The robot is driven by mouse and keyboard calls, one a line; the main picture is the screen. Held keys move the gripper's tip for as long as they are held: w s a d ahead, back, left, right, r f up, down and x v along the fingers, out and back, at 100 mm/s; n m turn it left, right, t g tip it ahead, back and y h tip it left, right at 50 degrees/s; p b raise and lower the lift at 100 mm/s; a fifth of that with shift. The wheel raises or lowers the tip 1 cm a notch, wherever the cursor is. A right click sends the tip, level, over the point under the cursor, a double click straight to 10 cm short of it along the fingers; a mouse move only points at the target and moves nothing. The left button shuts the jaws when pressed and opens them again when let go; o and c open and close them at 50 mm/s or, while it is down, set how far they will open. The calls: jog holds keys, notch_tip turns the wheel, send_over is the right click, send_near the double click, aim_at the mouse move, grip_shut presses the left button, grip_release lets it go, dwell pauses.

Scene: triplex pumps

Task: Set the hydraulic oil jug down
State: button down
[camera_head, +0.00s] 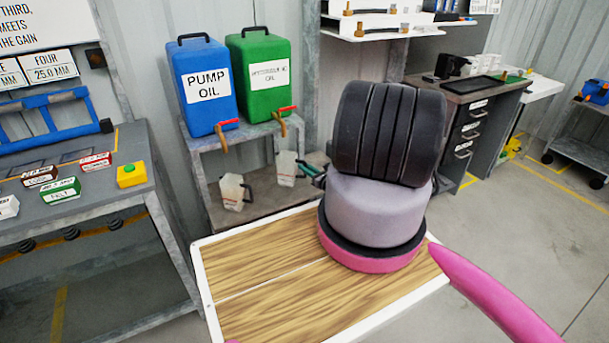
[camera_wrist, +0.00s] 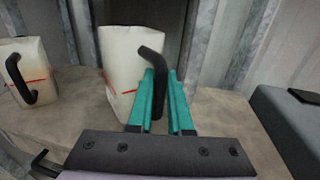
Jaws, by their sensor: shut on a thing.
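A white jug (camera_head: 286,168) with a black handle and a red line is below the green hydraulic oil can (camera_head: 262,75), over the lower shelf. My gripper (camera_head: 306,169) is at the jug's right side, partly hidden by my arm. In the wrist view, the teal fingers of my gripper (camera_wrist: 161,75) are shut on the black handle of this jug (camera_wrist: 128,65). The jug looks nearly upright. Its base is partly hidden by the fingers, and I cannot tell whether it touches the shelf.
A second white jug (camera_head: 232,192) stands on the lower shelf (camera_head: 256,205) to the left. It also shows in the wrist view (camera_wrist: 28,72). The blue pump oil can (camera_head: 204,85) stands on the upper shelf. Shelf posts are close by. Bare shelf surface lies around the held jug.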

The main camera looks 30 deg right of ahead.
aim_at(305, 177)
jog(key=shift+w+a+f, duration=0.1)
jog(key=shift+w+f, duration=0.05)
jog(key=shift+f, duration=0.75)
jog(key=shift+w+f, duration=0.15)
jog(key=shift+f, duration=0.85)
jog(key=c, duration=0.8)
grip_release()
jog(key=shift+c, duration=0.2)
